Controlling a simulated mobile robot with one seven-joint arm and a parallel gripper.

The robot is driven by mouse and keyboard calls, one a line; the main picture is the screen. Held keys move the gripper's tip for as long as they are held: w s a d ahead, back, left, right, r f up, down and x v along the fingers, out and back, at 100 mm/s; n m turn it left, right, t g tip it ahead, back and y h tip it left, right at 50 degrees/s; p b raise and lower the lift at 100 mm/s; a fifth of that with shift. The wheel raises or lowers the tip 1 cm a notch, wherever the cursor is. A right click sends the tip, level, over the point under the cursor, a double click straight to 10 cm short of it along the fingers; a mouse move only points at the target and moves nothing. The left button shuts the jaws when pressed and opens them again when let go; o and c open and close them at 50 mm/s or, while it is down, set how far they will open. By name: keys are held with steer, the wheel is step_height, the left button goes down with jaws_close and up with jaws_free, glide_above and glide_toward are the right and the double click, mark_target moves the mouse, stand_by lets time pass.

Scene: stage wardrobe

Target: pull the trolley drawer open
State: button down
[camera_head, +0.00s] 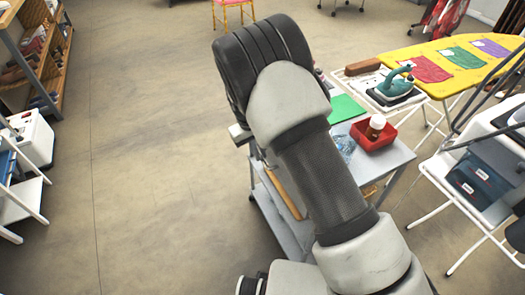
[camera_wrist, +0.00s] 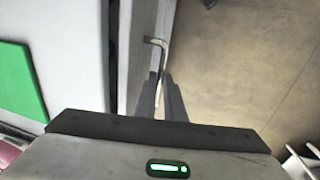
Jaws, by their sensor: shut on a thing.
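The grey trolley (camera_head: 392,160) stands in the middle right of the head view, partly hidden by my arm. In the wrist view its pale top (camera_wrist: 65,35) fills the left side. The drawer front (camera_wrist: 142,22) is a grey panel beside the top, with a narrow dark gap between them. A metal bar handle (camera_wrist: 154,41) stands out from this panel. My gripper (camera_wrist: 162,80) is shut on the handle, its two dark fingers close together around it. The fingers and the handle are hidden in the head view.
A yellow ironing board (camera_head: 450,60) stands behind at right. A shelf (camera_head: 50,60) stands far left. The floor (camera_head: 160,190) left of the trolley is clear.

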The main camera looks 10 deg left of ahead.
steer(key=s+a, duration=1.1)
steer(key=a, duration=0.3)
steer(key=shift+a, duration=0.1)
steer(key=c, duration=1.8)
jaws_free()
steer(key=shift+c, duration=0.2)
steer(key=shift+w, duration=0.1)
step_height(320, 180, up, 17)
steer(key=s+a+p, duration=0.2)
steer(key=shift+a, duration=0.25)
steer(key=shift+r, duration=0.1)
